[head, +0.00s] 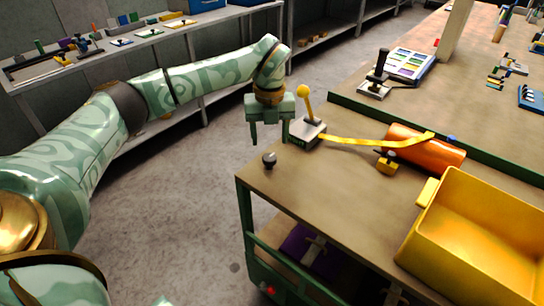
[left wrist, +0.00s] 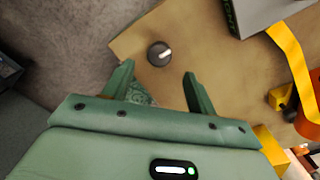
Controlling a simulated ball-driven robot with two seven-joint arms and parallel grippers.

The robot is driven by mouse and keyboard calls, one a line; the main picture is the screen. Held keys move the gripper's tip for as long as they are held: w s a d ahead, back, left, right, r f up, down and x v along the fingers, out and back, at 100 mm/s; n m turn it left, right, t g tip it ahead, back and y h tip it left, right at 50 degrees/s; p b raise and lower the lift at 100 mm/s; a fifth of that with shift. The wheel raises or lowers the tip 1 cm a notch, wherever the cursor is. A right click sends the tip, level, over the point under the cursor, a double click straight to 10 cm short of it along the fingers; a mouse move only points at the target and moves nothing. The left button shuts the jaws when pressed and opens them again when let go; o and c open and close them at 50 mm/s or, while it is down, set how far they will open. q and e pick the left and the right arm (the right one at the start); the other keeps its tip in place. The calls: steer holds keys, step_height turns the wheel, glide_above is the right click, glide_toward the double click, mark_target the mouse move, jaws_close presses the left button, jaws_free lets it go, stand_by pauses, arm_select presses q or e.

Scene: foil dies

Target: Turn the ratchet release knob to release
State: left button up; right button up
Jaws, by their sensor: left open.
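A small dark round knob (head: 269,159) stands near the left corner of the wooden bench top. In the left wrist view the knob (left wrist: 159,53) has a pale pointer mark on its top. My left gripper (head: 269,138) is open and empty, fingers pointing down, above the bench corner. In the left wrist view the knob lies just beyond the gap between the open fingertips (left wrist: 158,78), not touched by them. A grey box (head: 307,133) with a yellow-topped lever (head: 305,100) stands beside the gripper. My right gripper is not in view.
A yellow strap (head: 355,142) runs from the grey box to an orange cylinder (head: 425,147). A small yellow block (head: 387,163) and a yellow bin (head: 480,240) stand to the right. A black-handled lever (head: 376,85) stands farther back. The bench front near the knob is clear.

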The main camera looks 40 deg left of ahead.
mark_target(270, 157)
arm_select(q)
step_height(270, 157, down, 6)
steer(key=shift+s+f+b, duration=0.1)
steer(key=shift+f+b, duration=0.05)
steer(key=shift+b, duration=0.65)
steer(key=c, duration=1)
